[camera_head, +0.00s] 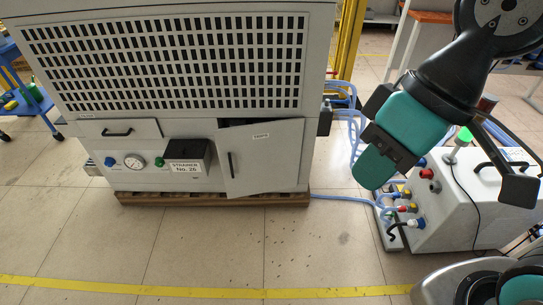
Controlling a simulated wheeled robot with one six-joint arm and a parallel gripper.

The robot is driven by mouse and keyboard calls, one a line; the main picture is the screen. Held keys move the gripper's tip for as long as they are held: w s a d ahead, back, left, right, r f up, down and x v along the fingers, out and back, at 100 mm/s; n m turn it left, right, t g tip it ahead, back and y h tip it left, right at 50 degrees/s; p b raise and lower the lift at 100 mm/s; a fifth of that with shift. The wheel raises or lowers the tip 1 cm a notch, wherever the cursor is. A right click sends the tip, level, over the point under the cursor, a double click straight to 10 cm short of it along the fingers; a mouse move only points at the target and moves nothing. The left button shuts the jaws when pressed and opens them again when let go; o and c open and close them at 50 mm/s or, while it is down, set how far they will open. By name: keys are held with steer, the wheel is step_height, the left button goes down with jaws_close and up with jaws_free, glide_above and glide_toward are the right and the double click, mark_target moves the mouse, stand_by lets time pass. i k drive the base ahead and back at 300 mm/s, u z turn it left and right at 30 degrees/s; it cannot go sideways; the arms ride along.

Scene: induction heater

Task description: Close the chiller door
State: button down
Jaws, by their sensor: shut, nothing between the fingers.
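The chiller (90,180) is the large pale grey cabinet at left and centre, with a perforated upper panel. Its door (275,160) is at the lower right of its front, with a vertical black handle (230,165). The door is slightly ajar: a dark wedge-shaped gap shows along its top edge, and it stands a little out from the cabinet front. My gripper (394,147) is at the black and teal end of my arm, right of the door and apart from it. It is shut and empty. Its fingertips are hard to make out.
A black box labelled "STRAINER No. 26" (186,160) sticks out left of the door. A wooden pallet (240,201) lies under the chiller. A white machine (465,205) with hoses and coloured fittings stands below my arm.

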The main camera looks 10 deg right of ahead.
mark_target(253, 158)
steer(key=u, duration=0.95)
steer(key=i, duration=0.55)
steer(key=u, duration=0.5)
